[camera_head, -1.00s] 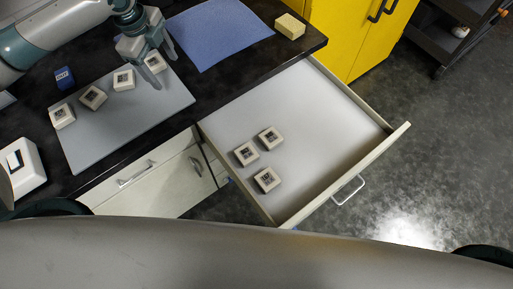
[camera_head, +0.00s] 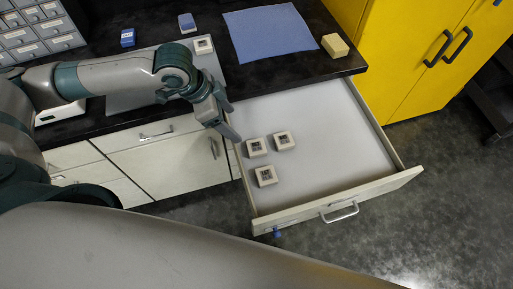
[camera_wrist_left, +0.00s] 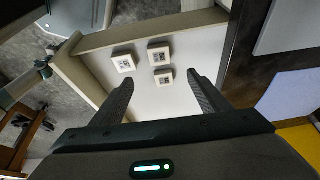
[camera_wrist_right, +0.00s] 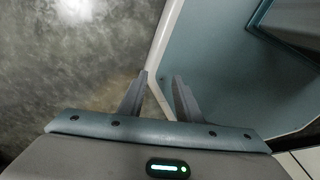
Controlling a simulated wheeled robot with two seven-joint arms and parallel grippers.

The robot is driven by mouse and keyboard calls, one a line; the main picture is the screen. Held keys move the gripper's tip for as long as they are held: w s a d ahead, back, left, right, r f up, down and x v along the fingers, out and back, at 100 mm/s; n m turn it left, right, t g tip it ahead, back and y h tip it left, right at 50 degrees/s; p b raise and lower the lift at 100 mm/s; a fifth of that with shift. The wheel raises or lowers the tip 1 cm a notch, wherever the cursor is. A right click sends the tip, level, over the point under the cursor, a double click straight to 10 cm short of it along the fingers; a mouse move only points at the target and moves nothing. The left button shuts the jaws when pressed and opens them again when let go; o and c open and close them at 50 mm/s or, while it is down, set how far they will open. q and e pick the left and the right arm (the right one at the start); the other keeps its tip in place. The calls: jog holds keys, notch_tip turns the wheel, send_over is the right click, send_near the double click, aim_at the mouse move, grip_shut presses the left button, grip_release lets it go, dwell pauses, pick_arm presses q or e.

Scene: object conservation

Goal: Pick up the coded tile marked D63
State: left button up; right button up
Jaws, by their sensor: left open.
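Three cream coded tiles lie in the open drawer: one at the left (camera_head: 257,147), one at the right (camera_head: 284,140) and one nearer the front (camera_head: 265,176). The left wrist view also shows these tiles (camera_wrist_left: 159,56) beyond my fingers. Their dark printed marks are too small to read, so I cannot tell which is D63. My left gripper (camera_head: 234,124) is open and empty, above the drawer's left side near the counter edge, apart from the tiles. Another tile (camera_head: 203,45) sits on the grey board; my arm hides much of that board. My right gripper (camera_wrist_right: 160,78) is open and empty.
The drawer (camera_head: 335,130) has free floor right of the tiles; its raised walls surround them. A blue cloth (camera_head: 268,35) and a yellowish block (camera_head: 335,45) lie on the black counter. A yellow cabinet (camera_head: 420,60) stands right. Small blue items (camera_head: 128,37) stand behind the board.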

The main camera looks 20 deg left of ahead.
pick_arm(q)
jog(key=p, duration=0.3)
send_over(255, 146)
jog(key=s+a, duration=0.1)
jog(key=a, duration=0.1)
jog(key=f, duration=1)
jog(key=shift+s+f, duration=0.2)
jog(key=shift+f, duration=0.05)
jog(key=shift+d+f, duration=0.1)
jog(key=shift+f, duration=0.25)
pick_arm(e)
jog(key=r, duration=0.3)
jog(key=shift+d+r, duration=0.1)
jog(key=shift+d, duration=0.15)
pick_arm(q)
jog(key=shift+p+x, duration=1.4)
jog(key=shift+x, duration=1.25)
pick_arm(e)
jog(key=shift+d+r, duration=0.25)
jog(key=shift+r, duration=0.4)
jog(key=shift+d+r, duration=0.25)
jog(key=shift+r, duration=0.35)
